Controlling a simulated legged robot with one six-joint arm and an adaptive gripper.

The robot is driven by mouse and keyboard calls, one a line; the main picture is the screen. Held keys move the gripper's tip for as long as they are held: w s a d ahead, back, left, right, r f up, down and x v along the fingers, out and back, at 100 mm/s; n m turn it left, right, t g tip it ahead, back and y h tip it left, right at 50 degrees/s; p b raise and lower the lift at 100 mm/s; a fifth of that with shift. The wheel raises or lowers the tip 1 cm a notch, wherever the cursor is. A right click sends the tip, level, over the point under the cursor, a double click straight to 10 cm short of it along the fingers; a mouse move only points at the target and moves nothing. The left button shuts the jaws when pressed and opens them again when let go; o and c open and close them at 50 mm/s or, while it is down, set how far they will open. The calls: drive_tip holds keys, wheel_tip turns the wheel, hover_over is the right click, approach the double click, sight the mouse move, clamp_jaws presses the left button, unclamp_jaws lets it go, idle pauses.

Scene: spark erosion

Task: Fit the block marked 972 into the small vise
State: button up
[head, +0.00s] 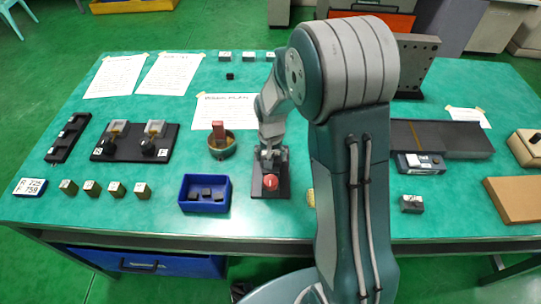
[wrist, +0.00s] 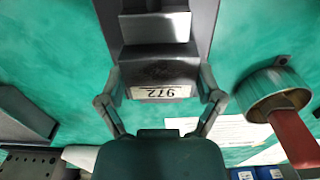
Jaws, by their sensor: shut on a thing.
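The block marked 972 (wrist: 161,92) is dark with a white label, which reads upside down in the wrist view. My gripper (wrist: 162,80) is shut on it, with one finger at each side. In the head view my gripper (head: 268,152) is low over a narrow dark fixture, which I take to be the small vise (head: 284,183); it has a red knob at its near end. The wrist view shows the grey vise body (wrist: 155,27) just beyond the block. I cannot tell whether the block touches the vise or is seated in it; the head view hides the block.
A blue bin (head: 181,196) holding small dark blocks stands left of the vise. A round pot (head: 220,149) with a red-handled thing is close on its left. Several brass blocks (head: 91,187) stand farther left. The green table (head: 160,220) is clear near the front edge.

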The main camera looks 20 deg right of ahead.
drive_tip(key=shift+f, duration=0.15)
drive_tip(key=o, duration=1.1)
drive_tip(key=shift+c, duration=0.2)
wheel_tip(320, 180, up, 12)
drive_tip(key=s+r+n+t, duration=0.1)
drive_tip(key=s+r+t, duration=0.1)
drive_tip(key=s+r, duration=0.4)
drive_tip(key=s+r+n+t, duration=0.2)
drive_tip(key=s+r, duration=0.4)
drive_tip(key=s, duration=0.9)
drive_tip(key=shift+r+n+t, duration=0.3)
drive_tip(key=shift+r+t, duration=0.1)
drive_tip(key=shift+t, duration=0.4)
